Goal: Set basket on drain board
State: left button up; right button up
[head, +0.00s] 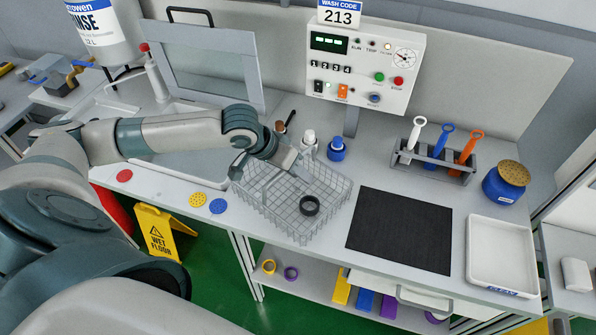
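A grey wire basket (330,219) stands on the light worktop, left of a black ribbed mat (400,232). A black ring (310,205) lies inside it. My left gripper (290,164) reaches in from the left and is at the basket's back left part, by its rim. Its fingertips are small and partly hidden, so I cannot tell whether they grip the basket wire. Which surface is the drain board is not labelled; the black mat lies bare, and a pale sink area (185,170) lies partly behind my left arm. My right gripper is not in view.
Small bottles, one white-topped (309,140) and one blue (337,149), stand behind the basket. A control box (362,62) is at the back. A tool rack (436,158), a blue pot (506,182) and a white tray (500,255) are at the right.

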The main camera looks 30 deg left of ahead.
pick_arm(q)
jog(key=shift+a+r, duration=0.1)
jog(key=shift+r, duration=0.05)
jog(key=b+v, duration=0.2)
jog(key=v, duration=0.9)
jog(key=shift+s+r, duration=0.25)
jog(key=shift+r, duration=0.1)
jog(key=shift+f, duration=0.1)
